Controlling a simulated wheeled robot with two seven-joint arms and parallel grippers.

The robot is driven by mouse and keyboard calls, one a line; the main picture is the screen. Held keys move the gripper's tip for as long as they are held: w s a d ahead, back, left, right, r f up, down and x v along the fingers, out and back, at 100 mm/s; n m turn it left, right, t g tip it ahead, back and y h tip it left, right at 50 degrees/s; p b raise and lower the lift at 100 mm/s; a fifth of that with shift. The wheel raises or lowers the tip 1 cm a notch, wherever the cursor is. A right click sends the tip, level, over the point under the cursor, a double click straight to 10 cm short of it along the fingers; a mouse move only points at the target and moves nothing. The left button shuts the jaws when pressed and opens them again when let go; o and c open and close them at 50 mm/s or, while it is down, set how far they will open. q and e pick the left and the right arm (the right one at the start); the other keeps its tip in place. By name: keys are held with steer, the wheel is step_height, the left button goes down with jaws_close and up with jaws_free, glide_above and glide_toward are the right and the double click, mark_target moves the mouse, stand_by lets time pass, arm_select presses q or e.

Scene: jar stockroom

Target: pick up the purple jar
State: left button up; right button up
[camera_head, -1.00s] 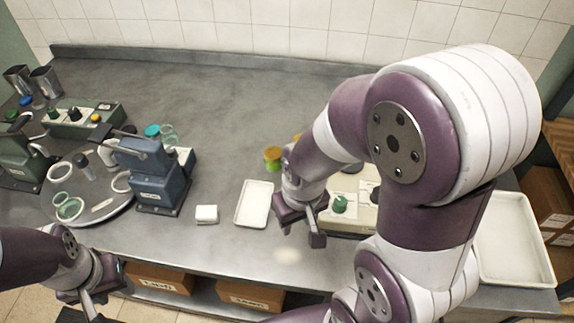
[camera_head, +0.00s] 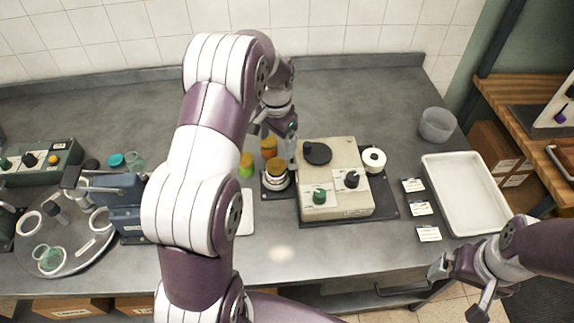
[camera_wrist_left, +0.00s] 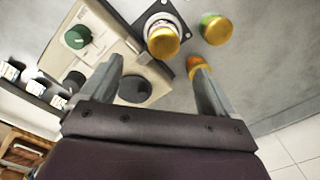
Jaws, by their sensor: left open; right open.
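I cannot make out a purple jar for certain. On the steel counter stand a yellow-green-topped jar (camera_head: 246,165), an orange-topped jar (camera_head: 269,146) and a white jar with an amber lid (camera_head: 277,167) on a dark plate. My left gripper (camera_head: 278,140) is open above these jars; in the left wrist view its fingers (camera_wrist_left: 157,70) are apart with nothing held between them. My right gripper (camera_head: 457,290) is open and empty beyond the counter's front edge at lower right.
A cream device (camera_head: 335,200) with knobs stands right of the jars. Further right are a white-lidded jar (camera_head: 373,160), label cards (camera_head: 421,209), a white tray (camera_head: 462,195) and a clear tub (camera_head: 437,124). A blue machine (camera_head: 125,220) stands left. The back counter is mostly clear.

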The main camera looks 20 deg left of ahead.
mark_target(277, 164)
arm_select(q)
steer(key=f+p, duration=0.1)
steer(key=f, duration=0.3)
steer(key=f+p, duration=0.2)
steer(key=f, duration=0.2)
steer(key=w+f+p, duration=0.1)
steer(key=f, duration=0.3)
steer(key=shift+a+p, duration=0.3)
steer(key=shift+a, duration=0.05)
steer(key=shift+f, duration=0.3)
steer(key=c, duration=1.4)
